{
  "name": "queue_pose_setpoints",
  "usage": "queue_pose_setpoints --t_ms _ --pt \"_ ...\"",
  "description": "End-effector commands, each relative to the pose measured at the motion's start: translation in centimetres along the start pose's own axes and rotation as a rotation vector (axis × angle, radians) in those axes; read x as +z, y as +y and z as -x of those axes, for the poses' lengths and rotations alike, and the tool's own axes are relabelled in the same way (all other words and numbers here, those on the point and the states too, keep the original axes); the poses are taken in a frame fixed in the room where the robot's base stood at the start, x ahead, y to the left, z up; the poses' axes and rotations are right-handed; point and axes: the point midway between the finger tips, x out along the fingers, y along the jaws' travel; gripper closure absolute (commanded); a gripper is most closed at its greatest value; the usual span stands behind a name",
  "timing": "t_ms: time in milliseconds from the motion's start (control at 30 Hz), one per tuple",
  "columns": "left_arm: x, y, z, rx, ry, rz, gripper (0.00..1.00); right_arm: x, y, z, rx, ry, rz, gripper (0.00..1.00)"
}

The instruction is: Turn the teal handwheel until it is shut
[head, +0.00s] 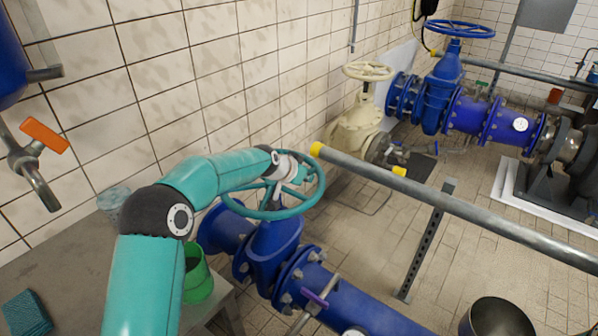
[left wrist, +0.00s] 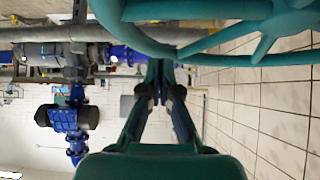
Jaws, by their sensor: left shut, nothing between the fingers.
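The teal handwheel (head: 262,214) sits on top of a blue gate valve (head: 273,246) in the middle of the head view. My left arm reaches over from the left, and my left gripper (head: 296,168) is at the far side of the wheel's rim. In the left wrist view the handwheel (left wrist: 262,58) fills the upper right, with its rim and spokes close to the camera. There my left gripper (left wrist: 158,92) is shut and empty, with its fingertips by the rim. Whether they touch the rim I cannot tell. My right gripper is not in view.
A grey rail (head: 450,203) with yellow ends runs to the right of the wheel. A cream valve (head: 357,130) stands behind. A green cup (head: 199,279) and a teal cloth (head: 27,313) are on the bench at left. An orange-handled tap (head: 44,136) hangs at upper left.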

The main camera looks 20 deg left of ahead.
Motion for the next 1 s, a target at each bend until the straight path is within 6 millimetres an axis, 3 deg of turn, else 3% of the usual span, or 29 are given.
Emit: queue_pose_setpoints --t_ms 133,533,1000 --pt "0.0 0.1 -2.3 0.001 -0.002 -0.001 1.0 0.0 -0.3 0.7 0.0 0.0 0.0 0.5" --pt "3.3 0.1 -0.8 0.001 0.0 0.0 1.0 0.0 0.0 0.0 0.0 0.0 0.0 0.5" --pt "3.7 0.1 -0.6 0.001 0.0 -0.001 1.0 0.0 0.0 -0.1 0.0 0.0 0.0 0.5"
